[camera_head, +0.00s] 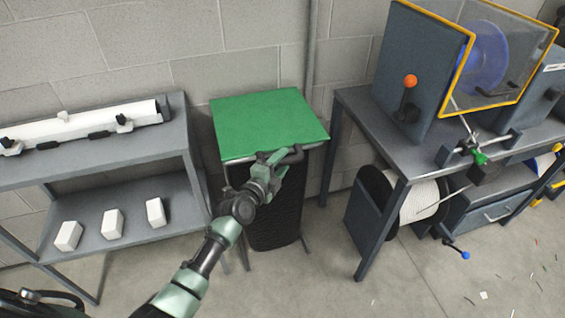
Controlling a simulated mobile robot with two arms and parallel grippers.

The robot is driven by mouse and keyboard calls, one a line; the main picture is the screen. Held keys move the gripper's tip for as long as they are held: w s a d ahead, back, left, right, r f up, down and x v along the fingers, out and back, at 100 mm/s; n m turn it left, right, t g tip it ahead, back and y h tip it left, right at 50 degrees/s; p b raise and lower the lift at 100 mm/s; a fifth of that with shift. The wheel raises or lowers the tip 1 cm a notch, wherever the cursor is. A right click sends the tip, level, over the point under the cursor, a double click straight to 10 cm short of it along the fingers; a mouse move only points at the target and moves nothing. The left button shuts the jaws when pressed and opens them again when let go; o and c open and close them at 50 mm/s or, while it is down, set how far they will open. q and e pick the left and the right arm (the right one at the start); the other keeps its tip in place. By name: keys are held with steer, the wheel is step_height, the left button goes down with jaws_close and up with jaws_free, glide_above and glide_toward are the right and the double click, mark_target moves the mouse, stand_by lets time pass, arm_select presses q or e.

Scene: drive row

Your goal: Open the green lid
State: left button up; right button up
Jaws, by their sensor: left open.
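The green lid (266,120) lies flat and closed on a dark bin (276,220) that stands against the wall between two benches. A dark handle (294,153) shows at the lid's front edge, right of its middle. My left gripper (277,158) is open at the lid's front edge, close beside the handle. I cannot tell whether its fingers touch the handle or reach around it. My left arm comes in from the lower left and hides part of the bin's front. My right gripper is not in view.
A grey shelf unit (100,150) stands left, with white blocks (112,223) on its lower shelf. A workbench (364,110) stands right, carrying a yellow-framed machine (425,75), with a white spool (418,198) below. The floor in front is mostly clear, with small scraps at right.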

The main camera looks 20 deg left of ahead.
arm_select(q)
steer(key=shift+w, duration=0.15)
jaws_close()
stand_by(1.4)
